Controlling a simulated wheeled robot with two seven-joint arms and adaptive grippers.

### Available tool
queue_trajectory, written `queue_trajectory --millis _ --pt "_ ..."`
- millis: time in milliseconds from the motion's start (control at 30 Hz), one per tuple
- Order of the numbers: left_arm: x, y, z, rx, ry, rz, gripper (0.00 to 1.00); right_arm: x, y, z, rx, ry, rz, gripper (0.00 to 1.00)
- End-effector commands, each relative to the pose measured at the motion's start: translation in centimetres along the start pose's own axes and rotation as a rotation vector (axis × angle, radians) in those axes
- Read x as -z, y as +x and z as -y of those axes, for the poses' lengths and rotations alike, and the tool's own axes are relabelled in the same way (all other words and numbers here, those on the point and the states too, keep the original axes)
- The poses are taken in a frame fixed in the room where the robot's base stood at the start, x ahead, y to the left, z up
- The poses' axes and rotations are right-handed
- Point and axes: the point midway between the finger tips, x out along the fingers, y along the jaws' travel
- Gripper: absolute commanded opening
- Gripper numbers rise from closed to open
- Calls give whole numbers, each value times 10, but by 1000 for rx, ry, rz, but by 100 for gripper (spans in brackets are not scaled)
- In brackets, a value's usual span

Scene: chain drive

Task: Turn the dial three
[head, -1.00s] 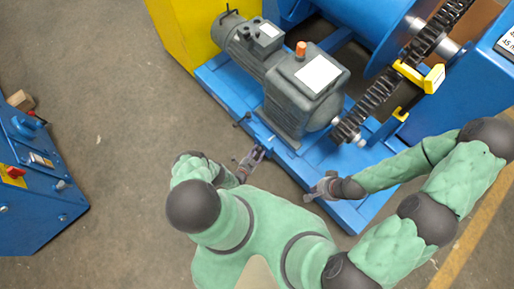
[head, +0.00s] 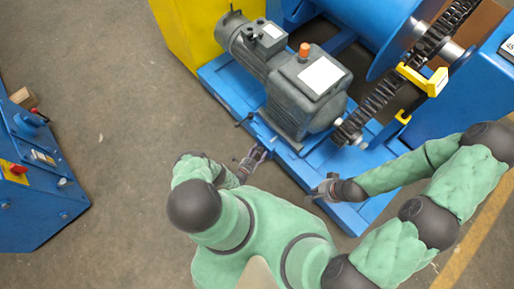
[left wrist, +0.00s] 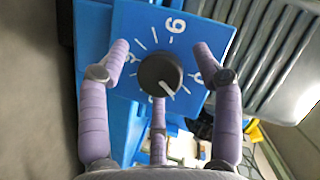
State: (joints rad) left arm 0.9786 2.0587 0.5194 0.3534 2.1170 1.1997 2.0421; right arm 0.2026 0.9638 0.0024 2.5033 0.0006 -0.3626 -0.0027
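The dial (left wrist: 160,74) is a round black knob with a white pointer line, on a blue plate (left wrist: 135,22) with white tick marks and numerals. The pointer points down and right in the left wrist view. A numeral at the top looks like a 6 or a 9; another at the right is partly covered by a finger. My left gripper (left wrist: 162,80) is open, with its purple fingers spread around the dial and apart from it. In the head view my left gripper (head: 253,157) is at the blue base's front edge. My right gripper (head: 326,189) is further right; its fingers are too small to judge.
A grey motor and gearbox (head: 305,92) stand on the blue base (head: 345,212). A chain (head: 385,93) runs up to the right past a yellow bracket (head: 432,81). A blue cabinet (head: 38,190) stands at the left. The floor between is clear.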

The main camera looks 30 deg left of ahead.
Motion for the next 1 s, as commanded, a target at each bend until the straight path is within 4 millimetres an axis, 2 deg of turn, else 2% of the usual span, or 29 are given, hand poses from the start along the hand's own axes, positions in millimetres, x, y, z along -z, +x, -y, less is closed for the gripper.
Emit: queue_trajectory --millis 267,367,700,1000 --pt "0 -10 -2 -3 -4 0 65 0 0 0 0 0 0 0" --pt "0 -24 -1 -3 -4 2 65 0 0 0 0 0 0 0" --pt "-2 -89 0 0 -4 5 65 0 0 0 0 0 0 0" --pt "-1 -118 0 -1 -1 1 65 0 0 0 0 0 0 0"
